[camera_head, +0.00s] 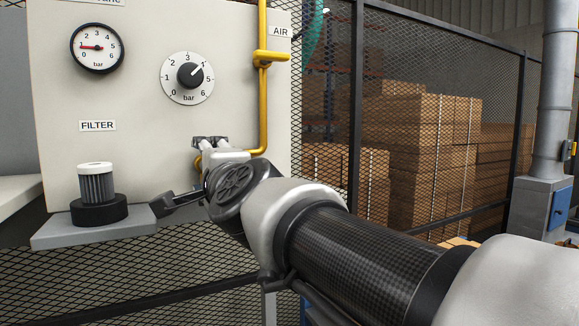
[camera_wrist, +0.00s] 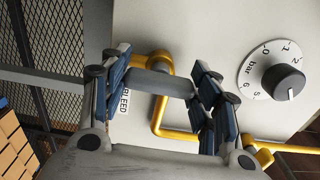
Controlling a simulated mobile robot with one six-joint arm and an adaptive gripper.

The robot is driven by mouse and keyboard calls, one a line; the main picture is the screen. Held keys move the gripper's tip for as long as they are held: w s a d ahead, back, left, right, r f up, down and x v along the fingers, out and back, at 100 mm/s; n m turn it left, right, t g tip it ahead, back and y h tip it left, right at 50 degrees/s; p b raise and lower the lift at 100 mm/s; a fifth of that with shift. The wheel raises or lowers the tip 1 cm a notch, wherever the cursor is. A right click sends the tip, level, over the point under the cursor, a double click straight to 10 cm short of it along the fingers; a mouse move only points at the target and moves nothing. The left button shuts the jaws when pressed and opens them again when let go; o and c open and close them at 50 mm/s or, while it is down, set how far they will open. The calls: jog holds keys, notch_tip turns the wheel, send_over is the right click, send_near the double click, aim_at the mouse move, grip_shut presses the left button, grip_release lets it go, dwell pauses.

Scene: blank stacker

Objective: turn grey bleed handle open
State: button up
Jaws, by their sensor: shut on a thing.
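The grey bleed handle (camera_wrist: 160,82) shows in the wrist view as a short grey bar across the space between my fingers, beside the yellow pipe (camera_wrist: 159,112). My gripper (camera_wrist: 165,80) has its blue-padded fingers on both ends of the bar and is shut on it. A label reading BLEED (camera_wrist: 125,102) is on the panel, partly hidden by a finger. In the head view my gripper (camera_head: 210,142) is at the panel's lower right, by the lower end of the yellow pipe (camera_head: 262,100). There it hides the handle.
The pale panel (camera_head: 140,60) carries a pressure gauge (camera_head: 97,48) and a bar dial (camera_head: 187,78), which also shows in the wrist view (camera_wrist: 272,73). A filter (camera_head: 97,190) stands on a grey ledge (camera_head: 90,235) at left. Mesh fencing (camera_head: 330,100) and stacked boxes (camera_head: 410,150) are behind.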

jog(key=o, duration=1.1)
jog(key=v, duration=1.2)
